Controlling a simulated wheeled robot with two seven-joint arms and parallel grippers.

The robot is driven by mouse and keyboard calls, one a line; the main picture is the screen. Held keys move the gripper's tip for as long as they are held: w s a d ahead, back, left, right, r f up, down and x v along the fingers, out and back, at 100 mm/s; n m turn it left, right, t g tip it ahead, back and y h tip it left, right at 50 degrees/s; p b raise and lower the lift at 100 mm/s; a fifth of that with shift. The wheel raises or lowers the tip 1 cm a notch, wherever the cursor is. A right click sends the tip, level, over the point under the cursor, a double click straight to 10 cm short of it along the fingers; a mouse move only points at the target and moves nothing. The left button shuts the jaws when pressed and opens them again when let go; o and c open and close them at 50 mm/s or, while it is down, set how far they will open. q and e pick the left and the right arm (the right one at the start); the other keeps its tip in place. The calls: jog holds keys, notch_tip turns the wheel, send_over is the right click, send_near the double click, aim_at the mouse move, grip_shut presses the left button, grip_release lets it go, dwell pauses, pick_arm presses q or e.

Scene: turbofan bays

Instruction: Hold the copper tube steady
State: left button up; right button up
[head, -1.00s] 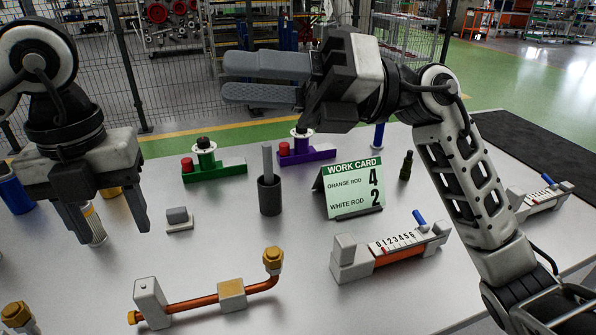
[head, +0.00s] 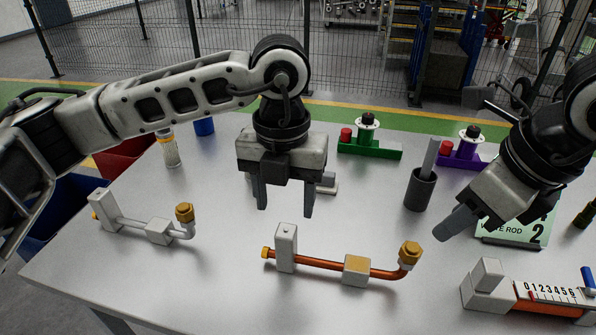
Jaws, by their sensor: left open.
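The copper tube (head: 324,263) lies across the front middle of the table. It passes through a grey upright block (head: 286,247) and a low block with a tan top (head: 356,270). Its right end bends up to a brass nut (head: 409,254), and a small brass fitting sits at its left end. My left gripper (head: 284,212) is open and points down, above and behind the tube's left part, apart from it and empty. My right gripper (head: 450,228) is at the right, in front of the work card; its fingers overlap in view, so its opening is unclear.
A silver tube (head: 135,225) in similar blocks lies at left. A grey cup with a rod (head: 420,188), green (head: 370,150) and purple (head: 465,158) fixtures stand behind. The work card (head: 515,232) is partly hidden. A gauge with a numbered scale (head: 550,294) sits front right.

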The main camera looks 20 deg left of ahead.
aim_at(286, 230)
pick_arm(q)
notch_tip(286, 230, down, 10)
jog(key=shift+r, duration=0.2)
grip_shut()
pick_arm(e)
jog(key=shift+o, duration=1.4)
